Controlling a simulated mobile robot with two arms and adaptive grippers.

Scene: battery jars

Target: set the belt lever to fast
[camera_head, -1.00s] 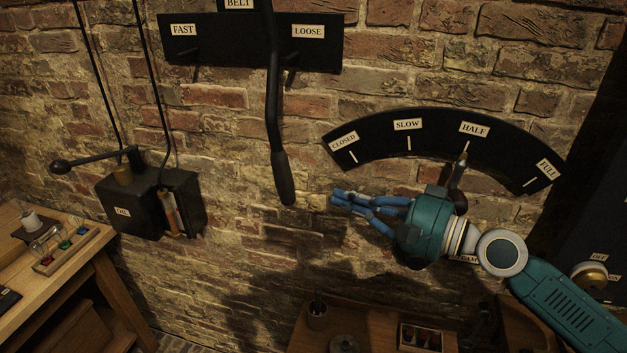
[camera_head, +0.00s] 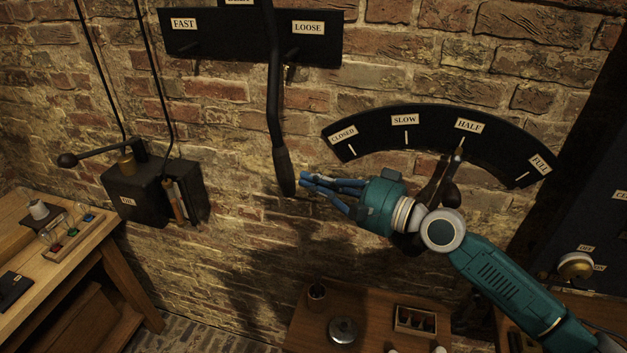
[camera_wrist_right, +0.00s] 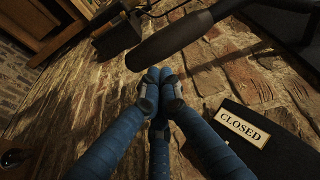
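The belt lever (camera_head: 283,168) hangs down in front of the dark belt plate (camera_head: 235,45), its black grip at the bottom. The plate has a FAST label (camera_head: 184,24) at left and a LOOSE label (camera_head: 309,27) at right. The lever's arm passes between the labels, nearer LOOSE. My right gripper (camera_head: 306,183) is just right of the lever grip, fingers pointing left at it. In the right wrist view the blue fingertips (camera_wrist_right: 160,82) are drawn together with nothing between them, and the lever grip (camera_wrist_right: 165,45) lies just beyond. I cannot tell whether they touch. My left gripper is out of view.
A curved dial plate (camera_head: 405,120) with CLOSED, SLOW, HALF and FULL marks is behind my right arm, its lever (camera_head: 450,192) close to my wrist. An oil box (camera_head: 150,190) with a side handle is at left. Tables stand below.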

